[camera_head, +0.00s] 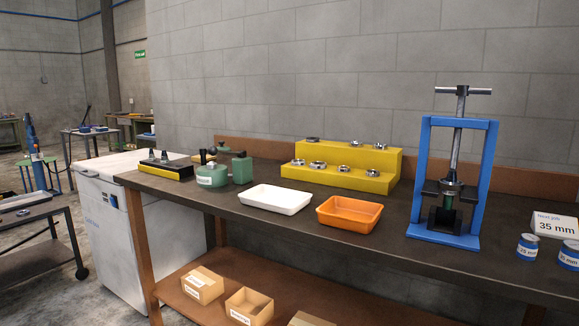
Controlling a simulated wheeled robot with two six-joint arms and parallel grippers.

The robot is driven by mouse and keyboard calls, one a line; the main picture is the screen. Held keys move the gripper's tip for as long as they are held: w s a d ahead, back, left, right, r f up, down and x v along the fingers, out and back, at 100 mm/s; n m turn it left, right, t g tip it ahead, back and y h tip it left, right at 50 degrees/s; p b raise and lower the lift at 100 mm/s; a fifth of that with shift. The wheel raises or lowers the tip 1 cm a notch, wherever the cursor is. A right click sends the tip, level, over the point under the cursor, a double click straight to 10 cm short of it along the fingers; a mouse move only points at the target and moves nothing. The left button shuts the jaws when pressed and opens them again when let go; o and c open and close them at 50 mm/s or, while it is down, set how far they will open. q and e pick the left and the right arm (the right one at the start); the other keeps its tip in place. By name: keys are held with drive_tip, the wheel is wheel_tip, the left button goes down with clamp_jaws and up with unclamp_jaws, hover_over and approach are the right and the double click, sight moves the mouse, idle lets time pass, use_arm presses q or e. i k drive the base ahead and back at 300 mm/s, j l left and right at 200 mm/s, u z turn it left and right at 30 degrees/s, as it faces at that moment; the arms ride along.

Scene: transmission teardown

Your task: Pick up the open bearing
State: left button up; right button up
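Several small metallic ring-shaped parts that look like bearings sit on a yellow two-step rack (347,178) at the back of the workbench. On the lower step are a left ring (299,162), one beside it (318,165), a third (343,169) and one at the right end (373,173). More rings stand on the upper step, including a left one (312,140) and a right one (380,146). They are too small to tell which is the open bearing. Neither of my grippers is in view.
A blue-framed press (481,185) stands right of the rack. A white tray (274,210) and an orange tray (349,226) lie in front. Green containers (212,178) stand left. Blue tins (527,247) and a "35 mm" sign (556,225) are right. Cardboard boxes (249,306) sit on the lower shelf.

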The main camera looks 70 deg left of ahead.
sight(316, 165)
drive_tip(key=u, duration=2.25)
